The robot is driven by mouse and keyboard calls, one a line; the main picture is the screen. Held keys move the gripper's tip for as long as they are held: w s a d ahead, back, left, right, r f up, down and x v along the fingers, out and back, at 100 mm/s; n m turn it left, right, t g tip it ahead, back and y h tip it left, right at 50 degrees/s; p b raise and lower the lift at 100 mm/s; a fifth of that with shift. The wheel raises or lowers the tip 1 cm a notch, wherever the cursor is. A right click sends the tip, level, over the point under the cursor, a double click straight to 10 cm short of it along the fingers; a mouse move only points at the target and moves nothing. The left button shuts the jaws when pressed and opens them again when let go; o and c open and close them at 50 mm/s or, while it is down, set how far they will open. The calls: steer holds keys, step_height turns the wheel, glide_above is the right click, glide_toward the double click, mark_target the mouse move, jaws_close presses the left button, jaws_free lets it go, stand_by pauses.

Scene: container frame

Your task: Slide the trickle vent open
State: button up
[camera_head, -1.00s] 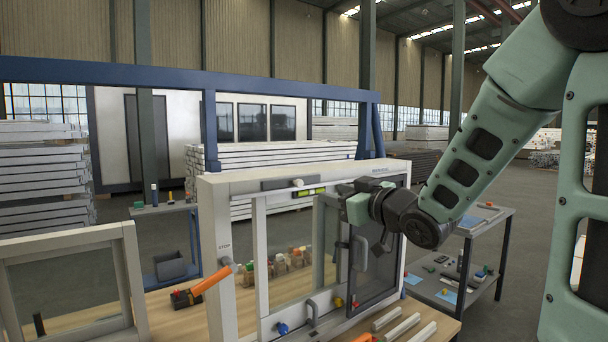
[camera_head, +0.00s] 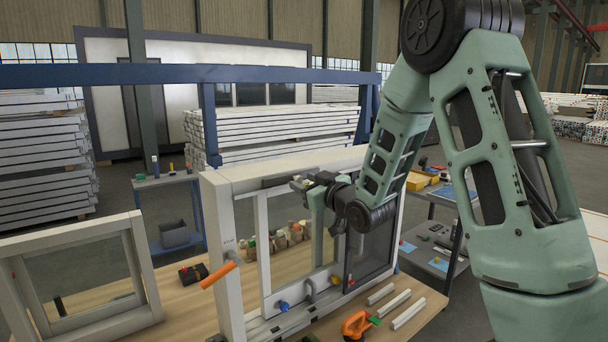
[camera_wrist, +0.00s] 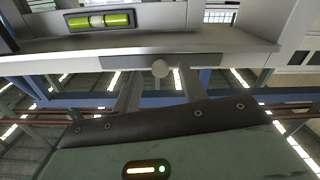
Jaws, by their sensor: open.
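The trickle vent (camera_head: 272,182) is a grey strip along the top rail of the white window frame (camera_head: 216,240). In the wrist view my gripper (camera_wrist: 159,72) is open, with one fingertip on each side of the knob. I cannot tell whether the fingertips touch it or the strip.
A yellow-green level vial (camera_wrist: 100,20) sits close to the vent. A dark mesh screen (camera_head: 368,255) covers the frame's right side. A smaller frame (camera_head: 140,265) stands left.

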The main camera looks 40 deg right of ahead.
steer(key=shift+w, duration=0.55)
jaws_close()
steer(key=d+b, duration=0.1)
steer(key=d, duration=0.3)
steer(key=shift+d, duration=0.2)
jaws_free()
steer(key=shift+d, duration=0.15)
